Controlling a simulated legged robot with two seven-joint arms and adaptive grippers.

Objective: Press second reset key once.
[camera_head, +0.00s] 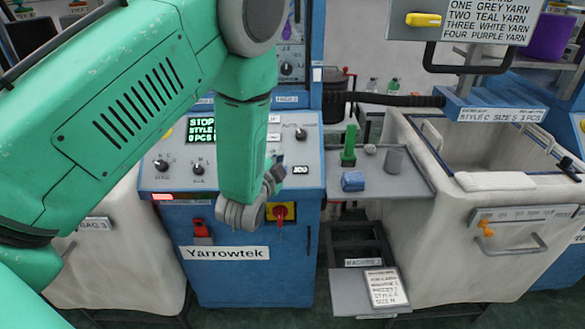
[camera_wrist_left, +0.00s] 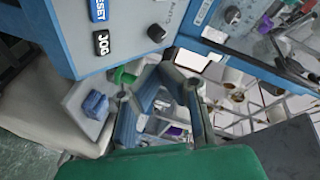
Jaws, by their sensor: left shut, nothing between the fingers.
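In the left wrist view a blue key marked RESET (camera_wrist_left: 98,10) sits at the top edge on the grey panel, with a black JOG key (camera_wrist_left: 101,43) below it. In the head view the JOG key (camera_head: 300,170) shows on the sloped control panel (camera_head: 313,152). The reset key beside it is hidden there behind my left gripper (camera_head: 272,182). My left gripper, also seen in the left wrist view (camera_wrist_left: 165,88), is shut and empty, over the front right part of the panel. Whether it touches the panel I cannot tell. My right gripper is out of view.
A red switch on yellow (camera_head: 281,212) sits on the machine's front below the panel. The grey side shelf (camera_head: 395,187) holds a blue block (camera_head: 353,180), a green object (camera_head: 349,145) and a grey cylinder (camera_head: 393,159). A large white bin (camera_head: 450,240) stands at right.

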